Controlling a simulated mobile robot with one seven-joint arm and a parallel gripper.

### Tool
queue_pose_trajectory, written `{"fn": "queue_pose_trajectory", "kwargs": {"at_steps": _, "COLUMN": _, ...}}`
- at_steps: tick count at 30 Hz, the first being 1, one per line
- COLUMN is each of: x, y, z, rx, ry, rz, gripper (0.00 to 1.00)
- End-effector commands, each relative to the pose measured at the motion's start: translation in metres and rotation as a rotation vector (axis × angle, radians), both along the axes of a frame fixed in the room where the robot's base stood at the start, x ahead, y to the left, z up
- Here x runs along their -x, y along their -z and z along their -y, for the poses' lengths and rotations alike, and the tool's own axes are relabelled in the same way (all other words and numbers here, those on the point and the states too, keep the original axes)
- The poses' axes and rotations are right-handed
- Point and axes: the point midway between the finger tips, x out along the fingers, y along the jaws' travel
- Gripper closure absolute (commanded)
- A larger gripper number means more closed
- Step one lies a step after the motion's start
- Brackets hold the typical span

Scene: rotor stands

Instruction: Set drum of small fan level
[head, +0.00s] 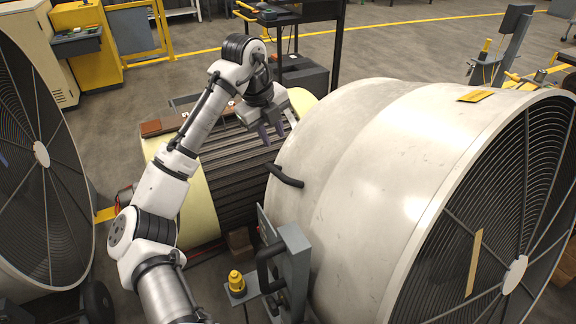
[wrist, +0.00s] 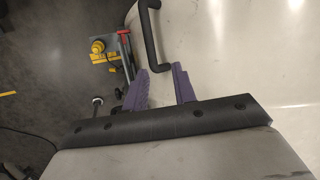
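A large white fan drum (head: 380,160) fills the right of the head view, its dark grille facing front right. A second fan (head: 40,155) is cut off at the left edge; I cannot tell which is the small one. A black bar handle (head: 286,177) sits on the white drum's near left side. My gripper (head: 271,133) hangs above and left of this handle, apart from it. In the wrist view its purple fingers (wrist: 160,78) are spread and empty, with the black handle (wrist: 152,42) beyond their tips. Whether the drum is level is hard to tell.
A grey stand bracket (head: 294,268) with a black lever stands before the drum, a yellow knob (head: 236,281) beside it. A ribbed dark unit with cream ends (head: 190,205) lies behind my arm. A black cart (head: 300,40) and yellow railing (head: 150,40) stand further back.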

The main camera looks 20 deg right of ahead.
Motion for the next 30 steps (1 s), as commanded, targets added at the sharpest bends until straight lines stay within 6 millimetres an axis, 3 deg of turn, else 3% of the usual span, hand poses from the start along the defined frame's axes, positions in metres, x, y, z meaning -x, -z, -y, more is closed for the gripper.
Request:
{"fn": "queue_pose_trajectory", "kwargs": {"at_steps": 8, "x": 0.009, "y": 0.025, "z": -0.005, "rx": -0.093, "ry": 0.079, "rz": -0.070, "gripper": 0.73}}
{"fn": "queue_pose_trajectory", "kwargs": {"at_steps": 21, "x": 0.006, "y": 0.111, "z": 0.010, "rx": -0.089, "ry": 0.077, "rz": -0.068, "gripper": 0.73}}
{"fn": "queue_pose_trajectory", "kwargs": {"at_steps": 30, "x": 0.004, "y": 0.145, "z": 0.016, "rx": -0.088, "ry": 0.076, "rz": -0.066, "gripper": 0.73}}
